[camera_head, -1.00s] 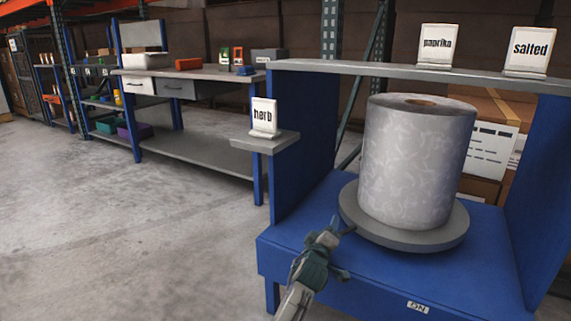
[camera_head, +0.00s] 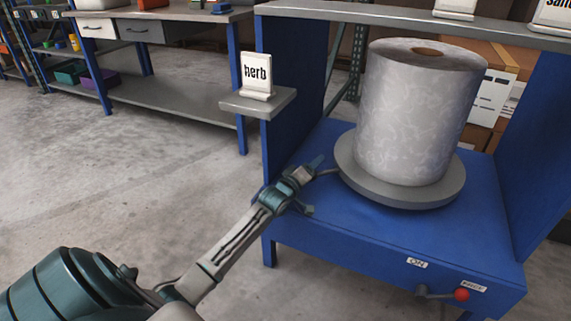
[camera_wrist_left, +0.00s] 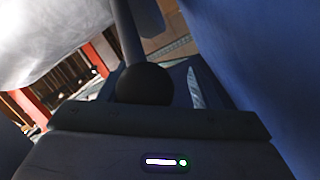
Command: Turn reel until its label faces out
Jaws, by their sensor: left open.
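The reel (camera_head: 415,115) is a large pale grey, mottled cylinder with a hole in its top. It stands upright on a round grey turntable (camera_head: 405,194) on a blue stand. No label shows on the side facing me. A thin bar (camera_head: 328,172) sticks out from the turntable's left edge. My left gripper (camera_head: 313,186) is open at this bar's outer end, left of the turntable; whether it touches is unclear. The left wrist view shows a dark round knob (camera_wrist_left: 145,85) on a grey shaft just ahead of the gripper. My right gripper is out of view.
A "herb" sign (camera_head: 256,76) stands on a small side shelf (camera_head: 255,102). The stand has blue side panels (camera_head: 540,130) and a grey top shelf (camera_head: 400,22). A red-knobbed lever (camera_head: 460,295) is on its front. A workbench (camera_head: 170,90) stands behind left, with open floor before it.

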